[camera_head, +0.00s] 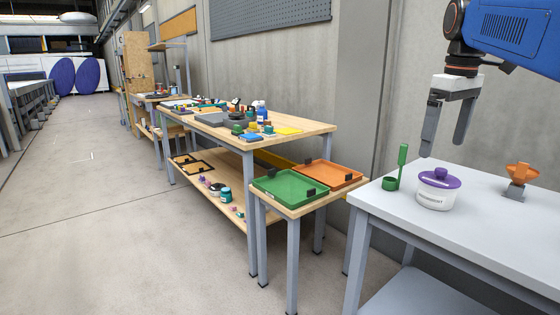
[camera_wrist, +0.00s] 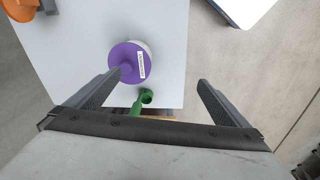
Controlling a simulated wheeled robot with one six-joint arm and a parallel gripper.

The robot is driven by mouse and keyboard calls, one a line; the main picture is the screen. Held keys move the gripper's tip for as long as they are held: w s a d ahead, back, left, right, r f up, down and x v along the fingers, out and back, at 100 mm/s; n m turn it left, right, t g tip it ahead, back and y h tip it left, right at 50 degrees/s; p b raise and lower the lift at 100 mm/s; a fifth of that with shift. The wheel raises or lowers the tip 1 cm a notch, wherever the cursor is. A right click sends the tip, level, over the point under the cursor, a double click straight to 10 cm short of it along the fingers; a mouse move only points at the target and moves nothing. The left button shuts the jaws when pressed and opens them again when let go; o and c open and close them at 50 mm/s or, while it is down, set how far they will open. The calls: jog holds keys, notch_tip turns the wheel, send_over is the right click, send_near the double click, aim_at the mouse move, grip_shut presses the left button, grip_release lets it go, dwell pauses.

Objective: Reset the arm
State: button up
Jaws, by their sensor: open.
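My gripper (camera_head: 445,138) hangs above the grey-white table (camera_head: 460,230) in the head view, its two dark fingers apart with nothing between them. In the wrist view the fingers of my gripper (camera_wrist: 158,90) are spread wide. Below it stands a white tub with a purple knobbed lid (camera_head: 440,180), apart from the fingers; its lid also shows in the wrist view (camera_wrist: 124,58). A green cup with an upright handle (camera_head: 390,183) stands left of the tub, and partly shows in the wrist view (camera_wrist: 146,97). An orange funnel-like piece on a grey base (camera_head: 520,178) stands to the right.
A low wooden stand holds a green tray (camera_head: 277,190) and an orange tray (camera_head: 347,178) left of the table. Behind it is a long workbench (camera_head: 230,133) with many small items and a lower shelf. The floor (camera_head: 90,200) at left is clear.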

jog(key=s+a+f+m+t, duration=0.1)
jog(key=s+a+f+m, duration=0.1)
jog(key=s+f, duration=0.5)
jog(key=s+a+f+m+t, duration=0.1)
jog(key=s+a+f, duration=0.3)
jog(key=s+f, duration=0.4)
jog(key=s+a+f+m+t, duration=0.1)
jog(key=s+f, duration=0.7)
jog(key=f, duration=0.8)
jog(key=a+m, duration=0.1)
jog(key=a, duration=0.1)
jog(key=shift+s+a+m+t, duration=0.15)
jog(key=shift+a+m+t, duration=0.15)
jog(key=shift+a, duration=0.05)
dwell(1.6)
